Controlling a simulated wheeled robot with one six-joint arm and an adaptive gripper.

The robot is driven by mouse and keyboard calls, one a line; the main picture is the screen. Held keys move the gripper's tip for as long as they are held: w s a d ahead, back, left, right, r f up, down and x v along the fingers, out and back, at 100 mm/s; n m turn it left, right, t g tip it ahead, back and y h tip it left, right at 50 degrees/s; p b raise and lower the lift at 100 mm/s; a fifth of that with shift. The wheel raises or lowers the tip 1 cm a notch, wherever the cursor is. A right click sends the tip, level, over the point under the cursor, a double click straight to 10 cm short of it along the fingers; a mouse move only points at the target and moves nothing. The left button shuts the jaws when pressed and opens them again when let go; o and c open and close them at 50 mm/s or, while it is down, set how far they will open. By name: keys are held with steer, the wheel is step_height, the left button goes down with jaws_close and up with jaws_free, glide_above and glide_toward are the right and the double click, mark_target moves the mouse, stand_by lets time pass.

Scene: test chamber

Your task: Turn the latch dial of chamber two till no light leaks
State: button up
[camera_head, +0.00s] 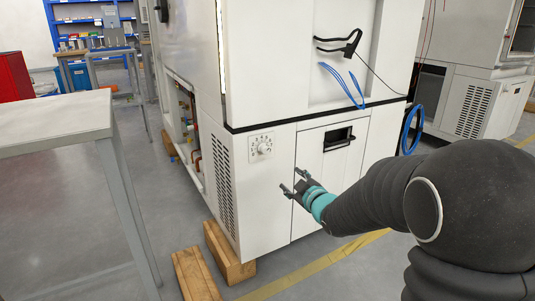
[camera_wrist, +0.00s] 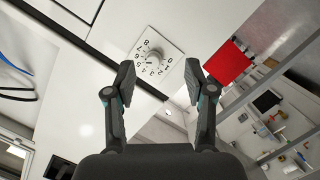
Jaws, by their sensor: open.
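The latch dial (camera_head: 261,147) is a round knob on a square plate with numbers around it, on the white front of the test chamber (camera_head: 310,140). In the wrist view the dial (camera_wrist: 152,60) lies ahead of and between the fingertips, with its plate turned at a slant. My gripper (camera_head: 291,183) is open and empty, to the right of and below the dial in the head view. Its two fingers also show in the wrist view (camera_wrist: 160,85), apart from the dial. A bright narrow strip (camera_head: 221,45) runs down the chamber's upper left edge. The exact dial setting is too small to tell.
A grey table (camera_head: 60,128) stands at the left. Wooden blocks (camera_head: 228,255) lie under the chamber's front corner. A recessed handle (camera_head: 339,139) is right of the dial. Blue cables (camera_head: 345,85) hang above it. Open floor (camera_head: 70,220) lies at the lower left.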

mark_target(267, 151)
steer(key=shift+n+t+y, duration=0.5)
steer(key=shift+n+y, duration=0.4)
steer(key=w+a+r, duration=0.1)
steer(key=w+a, duration=0.1)
steer(key=w, duration=0.1)
steer(key=w+a+r, duration=0.1)
steer(key=w+a, duration=0.2)
steer(key=w, duration=0.1)
steer(key=w+a+r, duration=0.1)
steer(key=w+a, duration=0.2)
steer(key=w, duration=0.1)
steer(key=shift+w+a+r+p, duration=0.25)
steer(key=shift+p, duration=0.05)
jaws_close()
